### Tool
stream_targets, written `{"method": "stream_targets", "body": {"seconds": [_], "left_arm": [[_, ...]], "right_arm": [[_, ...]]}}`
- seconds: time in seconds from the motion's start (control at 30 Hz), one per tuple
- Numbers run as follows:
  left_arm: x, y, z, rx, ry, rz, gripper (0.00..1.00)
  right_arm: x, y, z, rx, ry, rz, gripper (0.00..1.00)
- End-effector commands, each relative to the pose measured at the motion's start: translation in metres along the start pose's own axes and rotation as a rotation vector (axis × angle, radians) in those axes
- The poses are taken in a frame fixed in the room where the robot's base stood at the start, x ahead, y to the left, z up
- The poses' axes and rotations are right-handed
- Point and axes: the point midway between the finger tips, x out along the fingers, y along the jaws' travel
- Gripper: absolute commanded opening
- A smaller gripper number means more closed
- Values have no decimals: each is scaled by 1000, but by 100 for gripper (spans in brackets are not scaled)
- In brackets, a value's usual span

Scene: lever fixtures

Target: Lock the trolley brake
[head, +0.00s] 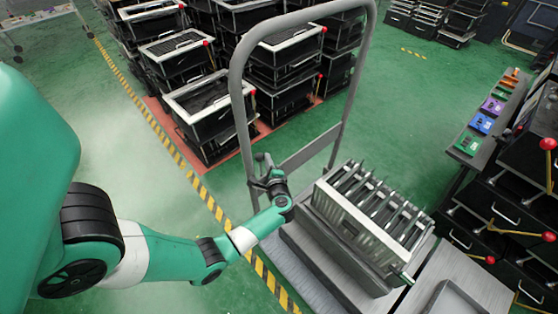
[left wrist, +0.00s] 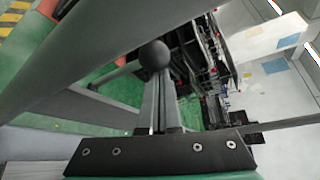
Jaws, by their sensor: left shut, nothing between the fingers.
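The trolley has a tall grey tubular handle frame (head: 238,110) and a flat grey deck (head: 335,298). My left gripper (head: 266,165) is beside the handle frame's near upright, above the deck's back end. In the left wrist view its fingers (left wrist: 158,95) are shut and empty. A black ball knob (left wrist: 152,54) shows at their tips, close to the grey tube (left wrist: 100,45); I cannot tell whether it touches the fingers. My right gripper is not in view.
A ribbed metal block (head: 365,225) sits on the trolley deck. Stacked black crates (head: 205,110) stand behind the handle. A dark cabinet (head: 500,205) with red-knobbed levers stands at right. The green floor (head: 130,155) at left is clear, with a yellow-black stripe.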

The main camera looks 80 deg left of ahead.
Motion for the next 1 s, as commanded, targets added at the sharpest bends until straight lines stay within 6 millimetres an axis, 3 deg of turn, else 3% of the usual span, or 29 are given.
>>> {"method": "stream_targets", "body": {"seconds": [0.27,0.53,0.6,0.8,1.0], "left_arm": [[1,1,-4,0,1,-1,0],[19,-3,-36,-6,-9,2,0],[-10,-11,-31,2,-2,2,0],[-58,-3,-32,0,-3,2,0],[-80,2,-33,-2,-7,3,0]], "right_arm": [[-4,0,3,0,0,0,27],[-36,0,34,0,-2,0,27],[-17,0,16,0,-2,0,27],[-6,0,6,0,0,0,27],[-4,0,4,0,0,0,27]]}}
